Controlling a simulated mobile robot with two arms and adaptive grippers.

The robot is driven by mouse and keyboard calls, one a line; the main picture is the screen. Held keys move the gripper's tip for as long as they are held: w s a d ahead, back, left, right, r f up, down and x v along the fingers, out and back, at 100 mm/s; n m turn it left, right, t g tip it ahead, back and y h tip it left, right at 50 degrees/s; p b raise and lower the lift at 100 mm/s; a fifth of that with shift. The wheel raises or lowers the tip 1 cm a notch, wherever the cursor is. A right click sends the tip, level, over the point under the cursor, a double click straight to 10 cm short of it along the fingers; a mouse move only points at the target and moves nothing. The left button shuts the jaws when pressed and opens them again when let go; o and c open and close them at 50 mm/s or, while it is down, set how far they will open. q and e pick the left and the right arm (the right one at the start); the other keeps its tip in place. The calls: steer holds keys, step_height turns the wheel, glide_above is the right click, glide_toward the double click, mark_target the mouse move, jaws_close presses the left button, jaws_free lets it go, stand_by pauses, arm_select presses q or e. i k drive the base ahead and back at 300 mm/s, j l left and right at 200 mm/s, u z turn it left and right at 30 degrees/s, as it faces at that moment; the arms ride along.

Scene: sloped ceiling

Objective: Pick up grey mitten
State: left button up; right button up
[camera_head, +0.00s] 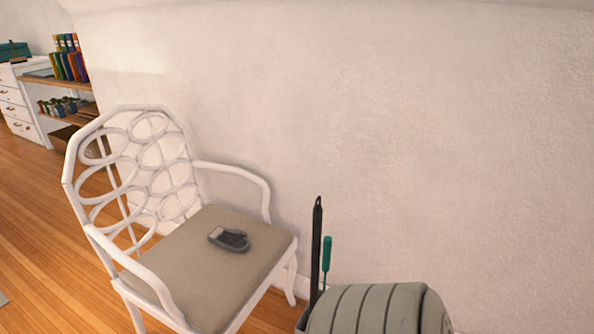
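The chair has a backrest of open loops and two armrests. Neither of my grippers shows in the head view.
A ribbed grey rounded object (375,310) stands at the bottom, right of the chair, with a black upright handle (316,245) and a teal-handled tool (326,255) beside it. A plain wall (400,120) is behind. Shelves with books (68,66) and white drawers (17,105) stand far left. Wooden floor (30,215) is open at left.

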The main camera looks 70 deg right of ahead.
mark_target(236, 240)
steer(key=z, duration=1.65)
steer(key=i+l+u, duration=0.1)
steer(key=u, duration=0.25)
steer(key=l+u, duration=0.35)
steer(key=i+l+u, duration=0.15)
steer(key=u, duration=0.2)
